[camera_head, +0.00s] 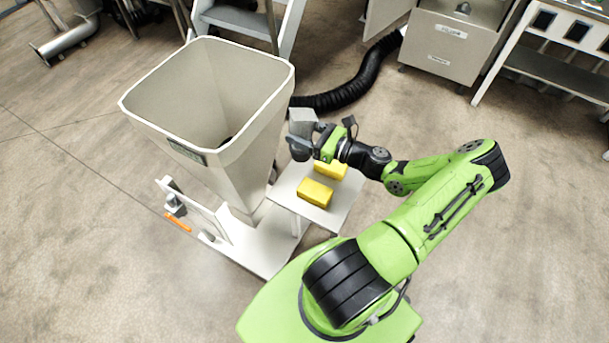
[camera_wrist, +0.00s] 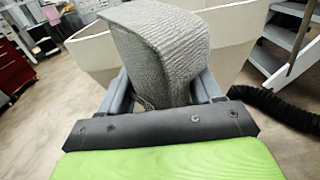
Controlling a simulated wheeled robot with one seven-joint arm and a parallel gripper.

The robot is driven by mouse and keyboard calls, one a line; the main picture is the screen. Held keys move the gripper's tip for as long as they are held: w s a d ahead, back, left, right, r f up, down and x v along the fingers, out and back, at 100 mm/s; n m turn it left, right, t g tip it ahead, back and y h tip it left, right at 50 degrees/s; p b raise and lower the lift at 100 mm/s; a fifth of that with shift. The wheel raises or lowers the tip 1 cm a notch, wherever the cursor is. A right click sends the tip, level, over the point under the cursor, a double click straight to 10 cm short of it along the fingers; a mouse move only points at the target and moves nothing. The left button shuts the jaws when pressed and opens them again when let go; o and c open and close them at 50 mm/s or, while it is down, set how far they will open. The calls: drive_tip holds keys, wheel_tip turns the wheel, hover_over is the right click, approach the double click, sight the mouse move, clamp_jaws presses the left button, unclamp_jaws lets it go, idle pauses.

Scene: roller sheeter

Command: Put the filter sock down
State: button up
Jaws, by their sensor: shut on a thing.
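The filter sock (camera_wrist: 165,45) is a grey, ribbed fabric piece, held between the two fingers of my gripper (camera_wrist: 165,95) in the wrist view. In the head view my gripper (camera_head: 312,145) is shut on the sock (camera_head: 302,118), which stands up above the small white side table (camera_head: 345,205). The gripper is beside the right wall of the large cream hopper (camera_head: 262,135). The sock's lower end is partly hidden by the fingers.
Two yellow blocks lie on the side table, one in front (camera_head: 314,193) and one behind (camera_head: 330,169). A black hose (camera_head: 350,93) lies on the floor behind. A stepladder (camera_head: 245,20) stands behind the hopper.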

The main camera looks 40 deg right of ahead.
wheel_tip(320, 180, down, 9)
drive_tip(key=b, duration=0.3)
drive_tip(key=shift+s+f, duration=0.15)
drive_tip(key=shift+f, duration=0.05)
drive_tip(key=shift+f, duration=0.15)
drive_tip(key=o, duration=1.3)
